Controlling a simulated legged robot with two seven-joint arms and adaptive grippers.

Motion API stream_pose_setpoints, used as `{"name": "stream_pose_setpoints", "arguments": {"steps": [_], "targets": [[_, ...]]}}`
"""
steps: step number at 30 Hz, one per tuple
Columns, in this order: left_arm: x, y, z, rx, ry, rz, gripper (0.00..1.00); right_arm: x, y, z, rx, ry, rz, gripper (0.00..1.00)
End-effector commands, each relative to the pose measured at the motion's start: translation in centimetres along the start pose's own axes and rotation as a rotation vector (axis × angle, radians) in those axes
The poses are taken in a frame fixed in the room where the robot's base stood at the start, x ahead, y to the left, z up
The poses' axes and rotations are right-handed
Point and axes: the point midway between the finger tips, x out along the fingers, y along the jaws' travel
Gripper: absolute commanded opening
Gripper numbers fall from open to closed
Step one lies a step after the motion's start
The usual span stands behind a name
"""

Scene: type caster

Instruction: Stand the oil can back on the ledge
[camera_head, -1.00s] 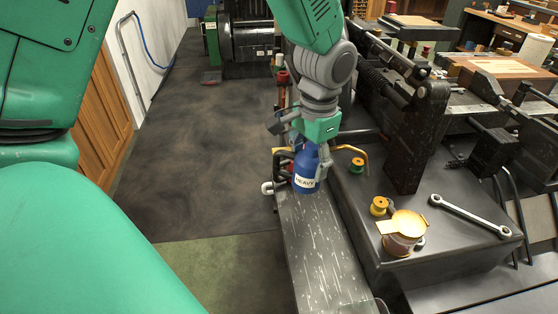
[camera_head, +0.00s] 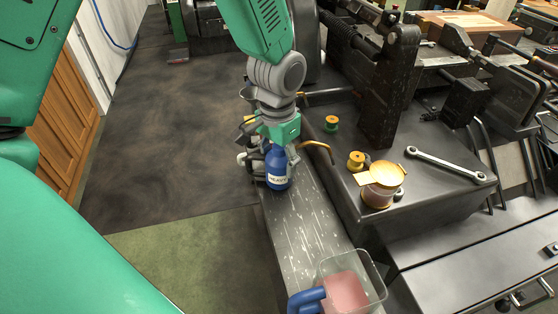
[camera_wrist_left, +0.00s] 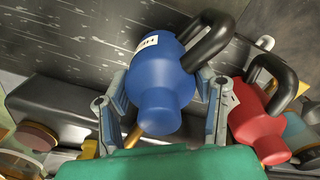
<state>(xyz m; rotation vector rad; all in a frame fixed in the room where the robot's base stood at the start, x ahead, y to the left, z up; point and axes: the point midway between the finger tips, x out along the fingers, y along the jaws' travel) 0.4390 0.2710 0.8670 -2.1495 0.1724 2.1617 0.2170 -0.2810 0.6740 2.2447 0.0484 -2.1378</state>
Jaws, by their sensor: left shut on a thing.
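A blue can (camera_head: 278,170) with a white label reading "HEAVY" is upright at the far end of the grey, scratched ledge (camera_head: 305,240). My left gripper (camera_head: 280,154) comes down from above and is shut on the can's upper part. In the left wrist view the blue can (camera_wrist_left: 160,70) with its dark handle sits between the fingers, and the ledge (camera_wrist_left: 85,35) lies beyond its base. I cannot tell whether the base touches the ledge. A red can (camera_wrist_left: 258,115) with a black handle is beside the right finger. My right gripper is not in view.
A clear tub (camera_head: 348,285) with pink contents stands at the near end, beside a blue curved piece (camera_head: 305,299). The black bench to the right holds spools (camera_head: 331,123), a gold-lidded jar (camera_head: 383,185) and a wrench (camera_head: 445,165). Open floor lies left.

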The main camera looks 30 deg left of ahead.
Motion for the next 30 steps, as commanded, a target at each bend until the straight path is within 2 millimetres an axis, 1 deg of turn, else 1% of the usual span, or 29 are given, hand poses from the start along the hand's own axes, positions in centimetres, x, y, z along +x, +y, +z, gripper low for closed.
{"name": "stream_pose_setpoints", "arguments": {"steps": [8,9,10,19,22,26,30], "targets": [[0.2,0.0,0.0,0.0,0.001,0.0,0.12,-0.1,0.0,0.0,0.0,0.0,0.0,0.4],[0.1,0.0,0.0,0.0,0.001,0.0,0.65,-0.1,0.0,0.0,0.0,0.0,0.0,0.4],[0.1,0.0,0.0,0.0,0.001,0.0,0.72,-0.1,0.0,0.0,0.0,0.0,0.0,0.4],[0.1,0.0,0.0,0.0,0.002,0.0,0.72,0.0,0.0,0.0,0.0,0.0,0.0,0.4],[-0.5,0.0,-0.1,0.0,0.003,0.0,0.72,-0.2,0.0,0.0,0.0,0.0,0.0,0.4],[-2.6,0.0,-0.1,-0.001,0.005,0.0,0.72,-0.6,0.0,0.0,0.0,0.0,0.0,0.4],[-5.8,0.0,-0.1,-0.001,0.006,0.0,0.72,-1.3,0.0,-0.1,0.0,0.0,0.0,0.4]]}}
